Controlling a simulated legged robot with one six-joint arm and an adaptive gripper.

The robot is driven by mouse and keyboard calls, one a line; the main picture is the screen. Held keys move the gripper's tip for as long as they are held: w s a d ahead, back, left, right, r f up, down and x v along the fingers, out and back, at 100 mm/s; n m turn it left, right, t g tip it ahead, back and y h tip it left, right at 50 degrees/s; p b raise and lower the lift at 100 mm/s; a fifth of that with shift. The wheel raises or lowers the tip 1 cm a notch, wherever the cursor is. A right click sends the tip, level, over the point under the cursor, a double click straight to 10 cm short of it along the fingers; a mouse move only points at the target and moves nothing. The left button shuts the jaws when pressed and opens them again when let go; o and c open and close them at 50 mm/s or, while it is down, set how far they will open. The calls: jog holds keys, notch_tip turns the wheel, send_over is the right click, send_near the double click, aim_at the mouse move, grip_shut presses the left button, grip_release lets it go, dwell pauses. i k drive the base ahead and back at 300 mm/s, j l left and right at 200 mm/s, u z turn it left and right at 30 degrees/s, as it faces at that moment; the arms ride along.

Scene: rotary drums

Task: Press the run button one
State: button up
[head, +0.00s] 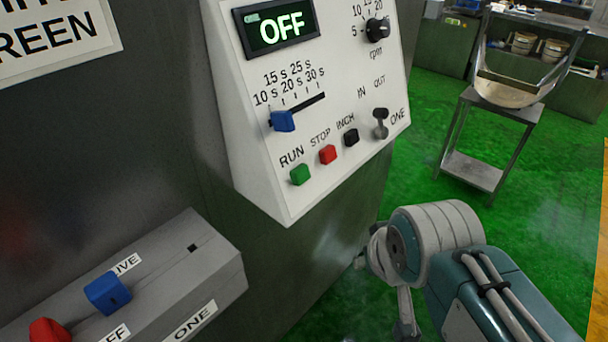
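The panel's display (280,28) reads OFF in green. My arm is at the lower right, apart from the panel and right of the RUN button. Grey parts show behind and below its joint, but I cannot make out the fingers or whether my gripper is open or shut.
A blue slider (283,121) sits above RUN, a grey IN/OUT lever (380,123) right of INCH, and a black rpm knob (377,29) at the top. A grey box (215,265) with blue and red switches juts out at lower left. A metal stand (475,170) is behind; green floor lies between.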

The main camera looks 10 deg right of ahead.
aim_at(299, 175)
jog(key=k+j+z, duration=0.25)
jog(key=k+j, duration=0.15)
jog(key=k+j+z, duration=0.25)
jog(key=k+j, duration=0.15)
